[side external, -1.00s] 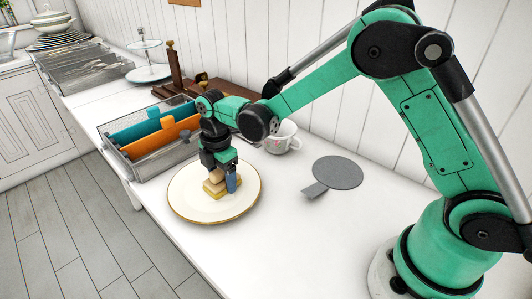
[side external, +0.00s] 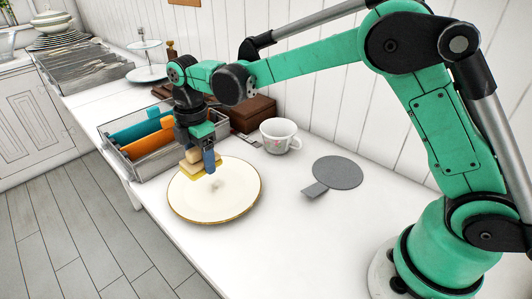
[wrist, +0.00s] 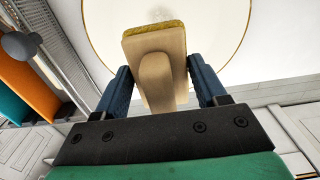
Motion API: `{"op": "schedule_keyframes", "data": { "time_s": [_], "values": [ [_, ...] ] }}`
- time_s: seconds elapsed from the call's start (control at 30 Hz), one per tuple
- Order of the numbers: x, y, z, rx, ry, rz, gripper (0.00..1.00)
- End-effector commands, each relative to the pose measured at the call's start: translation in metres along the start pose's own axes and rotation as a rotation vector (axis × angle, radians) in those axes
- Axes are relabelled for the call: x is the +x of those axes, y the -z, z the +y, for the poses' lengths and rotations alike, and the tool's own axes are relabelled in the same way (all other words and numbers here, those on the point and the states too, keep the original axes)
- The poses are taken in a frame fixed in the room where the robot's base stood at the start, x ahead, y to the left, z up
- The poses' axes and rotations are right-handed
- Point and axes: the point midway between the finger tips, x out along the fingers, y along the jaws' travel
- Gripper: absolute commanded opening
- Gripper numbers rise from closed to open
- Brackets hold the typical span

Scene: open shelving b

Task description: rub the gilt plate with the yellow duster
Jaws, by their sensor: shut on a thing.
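The gilt plate (side external: 225,200) is white with a thin gold rim and lies on the white counter. A faint greyish mark (side external: 214,185) shows near its middle. My gripper (side external: 201,162) is shut on the yellow duster (side external: 192,172), a wooden block with a handle and a yellow pad underneath. The duster is over the plate's far left part; I cannot tell whether its pad touches the plate. In the wrist view the blue fingers stand either side of the duster's wooden handle (wrist: 157,78), and the plate (wrist: 215,25) shows beyond it.
A clear rack (side external: 147,167) with teal and orange items stands close behind the plate. A floral cup (side external: 280,136) and a dark wooden box (side external: 252,113) are to the right at the back. A grey round paddle (side external: 338,173) lies right of the plate.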

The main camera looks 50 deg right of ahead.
Motion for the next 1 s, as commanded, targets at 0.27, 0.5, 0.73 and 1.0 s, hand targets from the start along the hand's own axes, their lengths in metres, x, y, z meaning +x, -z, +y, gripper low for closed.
{"op": "schedule_keyframes", "data": {
  "time_s": [0.27, 0.5, 0.73, 1.0],
  "values": [
    [-0.020, 0.000, 0.000, 0.000, 0.000, 0.000, 0.16],
    [-0.021, 0.000, 0.000, 0.000, 0.000, 0.000, 0.16],
    [-0.021, 0.000, 0.000, 0.000, 0.000, 0.000, 0.16],
    [-0.038, 0.009, -0.014, -0.004, 0.000, 0.000, 0.16]
  ]
}}
